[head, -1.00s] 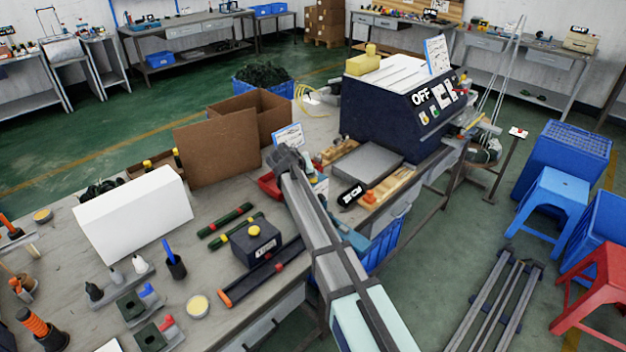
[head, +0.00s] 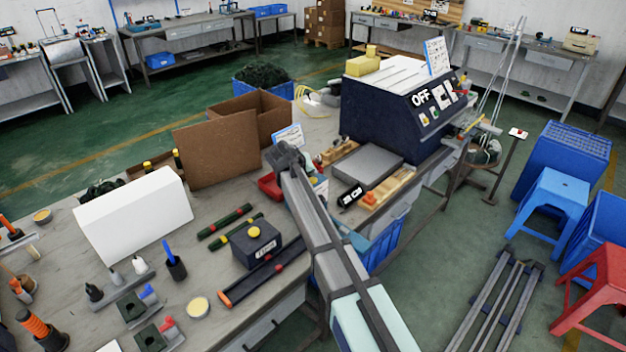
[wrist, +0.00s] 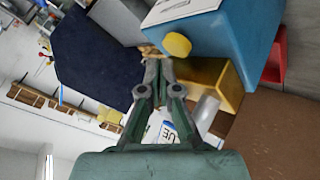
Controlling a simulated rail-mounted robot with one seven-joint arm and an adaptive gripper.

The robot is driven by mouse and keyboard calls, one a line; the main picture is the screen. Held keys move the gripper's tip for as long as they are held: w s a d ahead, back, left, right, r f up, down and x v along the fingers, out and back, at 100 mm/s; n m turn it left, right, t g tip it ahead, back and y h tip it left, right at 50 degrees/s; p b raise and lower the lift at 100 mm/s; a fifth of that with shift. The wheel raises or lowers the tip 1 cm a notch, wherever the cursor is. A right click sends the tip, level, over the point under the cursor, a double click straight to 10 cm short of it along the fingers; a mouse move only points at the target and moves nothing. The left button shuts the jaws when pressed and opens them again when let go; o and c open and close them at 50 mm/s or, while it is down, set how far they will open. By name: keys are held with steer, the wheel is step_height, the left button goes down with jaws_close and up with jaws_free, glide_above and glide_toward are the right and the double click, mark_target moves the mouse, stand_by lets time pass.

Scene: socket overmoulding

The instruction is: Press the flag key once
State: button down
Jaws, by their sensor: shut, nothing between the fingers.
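I cannot make out for certain which part is the flag key. In the wrist view a round yellow button (wrist: 177,44) sits on the side of a blue box (wrist: 222,35). My gripper (wrist: 158,66) is shut and empty, its tips just left of and below that button in the picture; whether they touch it I cannot tell. In the head view my gripper (head: 284,156) is over the bench by a white-and-blue card (head: 288,135), and my arm hides most of what lies beneath. A dark box with a yellow button (head: 254,232) stands left of my arm.
A dark machine (head: 385,118) with an OFF panel stands behind, to the right of my gripper. An open cardboard box (head: 218,143) is on the left. A black display block (head: 351,195) and a grey plate (head: 368,164) lie right of my arm.

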mark_target(312, 180)
steer(key=shift+r, duration=0.15)
steer(key=shift+r+p, duration=0.8)
steer(key=shift+r, duration=1.6)
